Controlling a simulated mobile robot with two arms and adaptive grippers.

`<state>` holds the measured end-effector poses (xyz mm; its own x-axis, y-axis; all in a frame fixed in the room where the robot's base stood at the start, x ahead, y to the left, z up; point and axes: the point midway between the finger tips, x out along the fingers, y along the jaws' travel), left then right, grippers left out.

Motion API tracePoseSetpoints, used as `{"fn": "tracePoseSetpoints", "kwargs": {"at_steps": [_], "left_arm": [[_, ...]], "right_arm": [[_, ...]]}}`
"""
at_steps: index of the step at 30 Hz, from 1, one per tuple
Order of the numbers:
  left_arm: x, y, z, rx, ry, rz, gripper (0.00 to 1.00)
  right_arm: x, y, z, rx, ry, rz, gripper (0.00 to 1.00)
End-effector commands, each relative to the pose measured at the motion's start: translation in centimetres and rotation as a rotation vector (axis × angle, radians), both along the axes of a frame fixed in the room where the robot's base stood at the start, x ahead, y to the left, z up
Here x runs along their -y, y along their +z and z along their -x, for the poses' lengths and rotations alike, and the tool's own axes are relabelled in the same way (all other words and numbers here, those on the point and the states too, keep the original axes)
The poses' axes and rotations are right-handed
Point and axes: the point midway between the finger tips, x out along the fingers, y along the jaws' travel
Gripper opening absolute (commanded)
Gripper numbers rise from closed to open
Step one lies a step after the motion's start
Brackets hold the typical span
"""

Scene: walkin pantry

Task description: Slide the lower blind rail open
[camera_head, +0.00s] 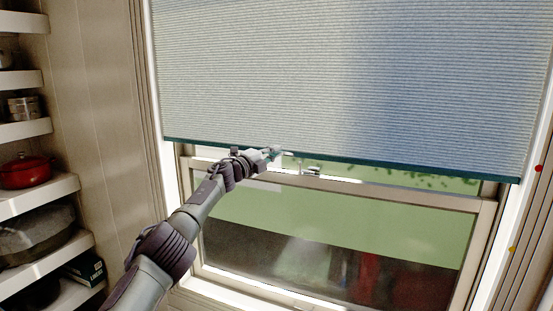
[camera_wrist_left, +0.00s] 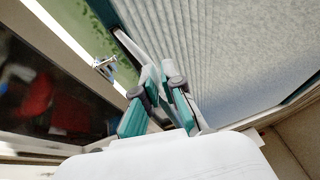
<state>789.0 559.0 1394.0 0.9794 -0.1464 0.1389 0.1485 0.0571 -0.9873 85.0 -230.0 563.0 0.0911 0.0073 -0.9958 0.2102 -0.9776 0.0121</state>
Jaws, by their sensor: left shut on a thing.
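The blind (camera_head: 300,75) is a pale pleated shade over the upper part of the window. Its lower rail (camera_head: 400,167) is a dark teal bar that runs across the window and slopes down to the right. My left gripper (camera_head: 273,153) is at the rail, left of its middle, and is shut on it. In the left wrist view the gripper (camera_wrist_left: 160,75) has its fingers at the blind's lower edge, with the pleats (camera_wrist_left: 210,50) beyond. The exact contact is partly hidden by the fingers. My right gripper is not in view.
Below the rail is the window sash (camera_head: 340,190) with a metal latch (camera_head: 311,171), which also shows in the left wrist view (camera_wrist_left: 105,64). The area before the glass is clear apart from my arm.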

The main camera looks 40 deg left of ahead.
Motion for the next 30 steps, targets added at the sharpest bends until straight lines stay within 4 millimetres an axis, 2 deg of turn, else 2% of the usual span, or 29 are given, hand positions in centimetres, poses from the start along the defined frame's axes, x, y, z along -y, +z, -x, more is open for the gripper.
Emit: {"fn": "tracePoseSetpoints", "kwargs": {"at_steps": [1,5,12,15,21,30], "left_arm": [[-0.1,3.4,0.1,0.007,0.001,0.001,0.0],[-0.1,7.5,0.1,0.008,0.001,0.001,0.0],[-0.1,12.4,0.0,0.009,0.002,0.002,0.0],[-0.1,14.0,0.0,0.008,0.001,0.002,0.0],[-0.1,15.7,0.1,0.006,0.003,0.003,0.0],[-0.1,16.1,0.1,0.004,0.003,0.003,0.0]], "right_arm": [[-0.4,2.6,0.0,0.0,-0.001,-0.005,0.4],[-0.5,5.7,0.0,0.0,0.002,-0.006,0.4],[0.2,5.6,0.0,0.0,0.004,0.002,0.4],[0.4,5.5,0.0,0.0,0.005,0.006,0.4],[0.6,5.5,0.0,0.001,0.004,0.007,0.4],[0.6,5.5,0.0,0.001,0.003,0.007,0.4]]}}
